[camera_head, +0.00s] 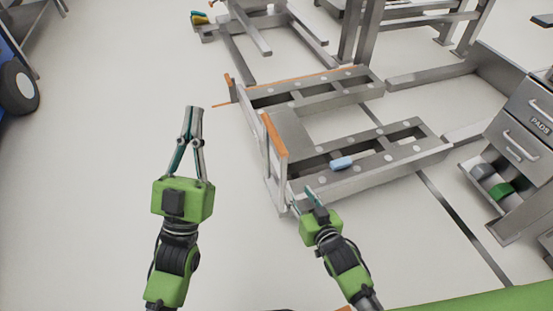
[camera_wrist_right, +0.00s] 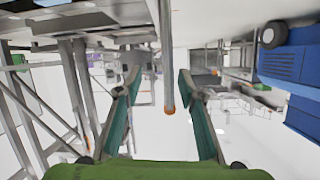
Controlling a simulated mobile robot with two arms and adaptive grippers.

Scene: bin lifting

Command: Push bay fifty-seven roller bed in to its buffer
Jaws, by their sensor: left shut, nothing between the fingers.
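A low grey metal roller bed (camera_head: 376,177) lies on the floor in the middle of the head view, with rows of round rollers along two slotted rails. Its left end has an upright bar frame with orange edging (camera_head: 274,134). No bay number is legible. My right gripper (camera_head: 302,193) is at the bed's near left corner, low beside the end frame. In the wrist view my right gripper (camera_wrist_right: 158,85) is open, and a grey bar with an orange tip (camera_wrist_right: 168,85) shows between its fingers; contact cannot be told. My left gripper (camera_head: 194,110) is shut and empty over bare floor, left of the bed.
A pale blue block (camera_head: 341,163) lies on the near rail. A grey drawer cabinet (camera_head: 522,130) stands at the right. Another metal frame (camera_head: 250,30) is at the back, and a blue wheeled machine (camera_head: 17,85) at the left. Floor between is clear.

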